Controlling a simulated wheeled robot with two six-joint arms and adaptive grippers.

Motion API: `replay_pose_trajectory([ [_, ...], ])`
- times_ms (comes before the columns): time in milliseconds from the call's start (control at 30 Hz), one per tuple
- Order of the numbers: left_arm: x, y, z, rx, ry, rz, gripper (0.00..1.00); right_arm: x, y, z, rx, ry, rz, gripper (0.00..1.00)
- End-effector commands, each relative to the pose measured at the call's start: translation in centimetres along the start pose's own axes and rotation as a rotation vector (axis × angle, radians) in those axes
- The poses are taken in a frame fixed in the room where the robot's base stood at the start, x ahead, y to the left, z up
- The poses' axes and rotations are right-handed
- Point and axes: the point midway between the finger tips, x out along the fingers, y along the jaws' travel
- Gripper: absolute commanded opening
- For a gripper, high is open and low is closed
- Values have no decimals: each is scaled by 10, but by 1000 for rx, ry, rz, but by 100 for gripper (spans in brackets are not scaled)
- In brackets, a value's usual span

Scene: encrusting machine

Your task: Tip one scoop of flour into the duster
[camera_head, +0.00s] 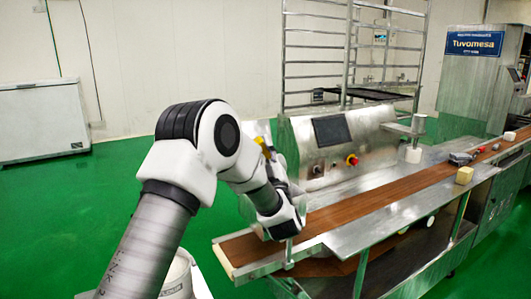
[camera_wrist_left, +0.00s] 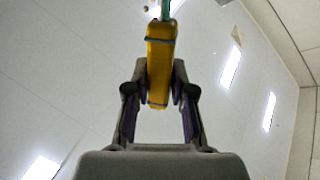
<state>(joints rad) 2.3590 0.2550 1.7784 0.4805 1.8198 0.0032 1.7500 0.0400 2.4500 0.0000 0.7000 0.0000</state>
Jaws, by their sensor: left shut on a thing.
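My left gripper (camera_wrist_left: 160,97) is shut on a yellow handle (camera_wrist_left: 160,65) with dark bands, seen in the left wrist view. A thin green part runs on from its far end to the top edge. I take it for the scoop's handle; its bowl and any flour do not show clearly. In the head view a bit of yellow (camera_head: 261,143) shows behind my left arm, beside the machine's left end, and the arm hides most of the gripper. I cannot single out the duster for sure. My right gripper is not in view.
The steel machine (camera_head: 325,152) has a control panel and a brown belt (camera_head: 390,190). A white pot (camera_head: 413,155) and a pale yellow block (camera_head: 464,174) stand along it. A white bucket (camera_head: 180,278) is partly hidden by my arm. Green floor is clear at left.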

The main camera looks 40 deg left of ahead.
Motion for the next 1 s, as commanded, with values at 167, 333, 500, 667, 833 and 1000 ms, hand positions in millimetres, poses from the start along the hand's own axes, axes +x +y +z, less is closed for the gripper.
replay_pose_trajectory([
  [167, -3, -6, 1, -34, 17, -19, 0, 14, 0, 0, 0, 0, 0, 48],
  [333, -5, -10, 0, -66, 32, -37, 0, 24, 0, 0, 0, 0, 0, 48],
  [500, -6, -15, 0, -99, 46, -54, 0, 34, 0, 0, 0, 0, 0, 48],
  [667, -8, -19, -1, -129, 59, -72, 0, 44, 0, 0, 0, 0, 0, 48],
  [833, -10, -23, -2, -161, 74, -89, 0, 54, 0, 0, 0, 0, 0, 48],
  [1000, -11, -27, -3, -188, 85, -105, 0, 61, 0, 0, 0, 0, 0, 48],
])
